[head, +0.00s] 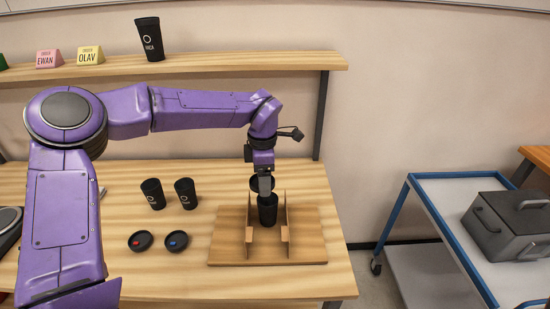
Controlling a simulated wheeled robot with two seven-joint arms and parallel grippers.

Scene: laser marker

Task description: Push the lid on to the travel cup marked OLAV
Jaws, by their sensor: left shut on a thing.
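My left gripper (265,193) points down over the wooden fixture and is shut. It holds a dark round thing (256,183), which looks like a black lid, partly hidden behind the fingers. A black travel cup (268,212) stands upright in the fixture (228,245), just below and in front of the fingertips. No name is legible on it, and I cannot tell whether the lid touches it. A yellow sign reading OLAV (90,55) stands on the shelf. My right gripper is not in view.
Two black cups (152,194) (186,194) stand left of the fixture. A red-dotted lid (140,240) and a blue-dotted lid (176,240) lie before them. The shelf (210,68) holds another cup (150,38) and a pink EWAN sign (49,58). A cart (428,186) stands right.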

